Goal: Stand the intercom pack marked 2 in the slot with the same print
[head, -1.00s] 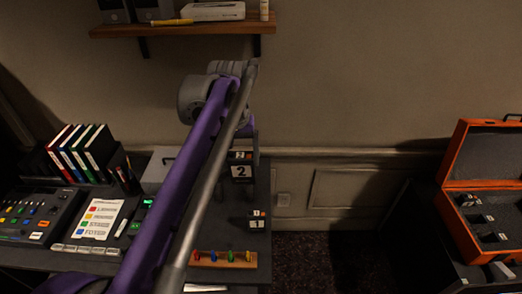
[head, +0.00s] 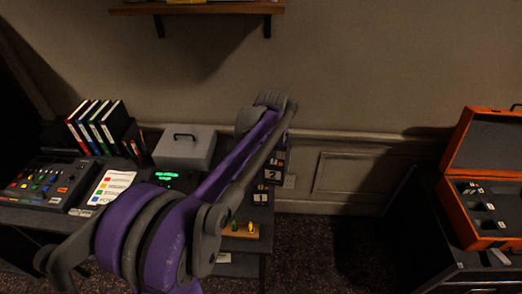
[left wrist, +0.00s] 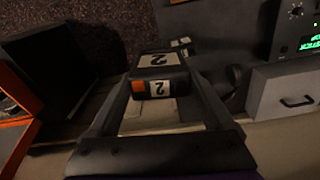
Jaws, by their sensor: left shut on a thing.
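The intercom pack marked 2 (head: 273,175) is a dark box near the right end of the mixing desk. In the left wrist view the pack (left wrist: 158,61) shows a large 2 on one face and a smaller 2 beside an orange patch on another. My left gripper (left wrist: 160,80) is shut on it, with one finger on each side. Small prints marked 1 (head: 261,198) show just in front of it in the head view. The slot marked 2 cannot be made out, and I cannot tell whether the pack touches anything below. My right gripper is not in view.
A grey box with a handle (head: 185,147) and a green-lit unit (head: 179,178) stand left of my arm. A wooden strip with coloured pegs (head: 243,231) lies near the desk's right front. An open orange case (head: 465,212) stands far right, across a floor gap.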

